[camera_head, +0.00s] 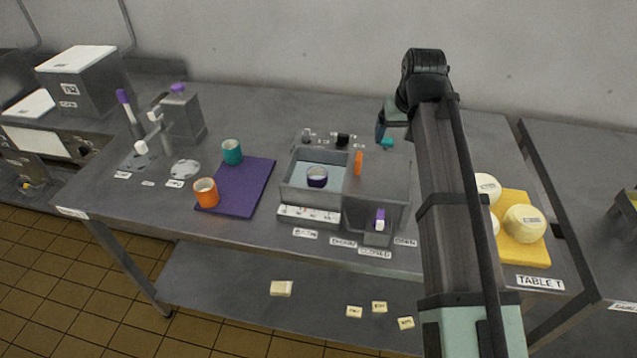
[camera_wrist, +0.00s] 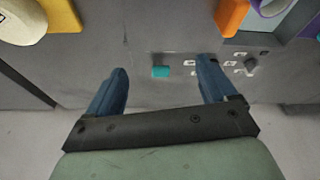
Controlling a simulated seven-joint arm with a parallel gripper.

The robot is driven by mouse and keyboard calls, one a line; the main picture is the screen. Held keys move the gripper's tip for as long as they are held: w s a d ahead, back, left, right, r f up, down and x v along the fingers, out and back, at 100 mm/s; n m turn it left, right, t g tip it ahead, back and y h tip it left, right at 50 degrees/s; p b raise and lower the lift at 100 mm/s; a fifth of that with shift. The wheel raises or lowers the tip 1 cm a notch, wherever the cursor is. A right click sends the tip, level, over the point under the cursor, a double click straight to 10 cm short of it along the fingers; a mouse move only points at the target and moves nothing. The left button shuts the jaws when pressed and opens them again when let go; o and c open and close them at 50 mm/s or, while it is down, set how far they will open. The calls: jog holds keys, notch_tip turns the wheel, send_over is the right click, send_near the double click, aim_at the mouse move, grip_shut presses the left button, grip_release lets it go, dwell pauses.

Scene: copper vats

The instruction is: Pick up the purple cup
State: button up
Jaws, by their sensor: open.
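The purple cup (camera_head: 317,176) sits upright in the left, pale-floored compartment of a grey divided box (camera_head: 302,197) in the middle of the table. In the wrist view a curved purple edge at the top right, cut off by the frame, seems to be this cup (camera_wrist: 268,8). My gripper (camera_head: 381,131) is behind and to the right of the box, largely hidden by my arm in the head view. In the wrist view its two blue fingers (camera_wrist: 162,67) are spread apart with nothing held between them.
A small teal object (camera_wrist: 160,72) lies below the gripper. An orange block (camera_head: 358,163) stands at the box's divider. A teal cup (camera_head: 232,152) and orange cup (camera_head: 206,192) are by a purple mat (camera_head: 249,187) at left. A yellow board (camera_head: 537,254) with round pale items is at right.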

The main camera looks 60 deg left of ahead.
jog(key=s+a+n+g+h, duration=0.15)
jog(key=s+a, duration=0.25)
jog(key=s, duration=0.4)
jog(key=s+a+n, duration=0.2)
jog(key=s+a, duration=0.2)
jog(key=s, duration=0.3)
send_near(317, 174)
notch_tip(317, 174, down, 3)
jog(key=d, duration=0.2)
jog(key=shift+s+a+f, duration=0.15)
jog(key=shift+a+f, duration=0.1)
jog(key=shift+f, duration=0.6)
jog(key=shift+s+a+f, duration=0.15)
jog(key=shift+a+f, duration=0.1)
jog(key=shift+f, duration=0.55)
jog(key=shift+s+a+f, duration=0.2)
jog(key=shift+a+f, duration=0.05)
jog(key=shift+f, duration=0.6)
jog(key=shift+c, duration=0.4)
jog(key=c, duration=1)
jog(key=shift+r, duration=0.15)
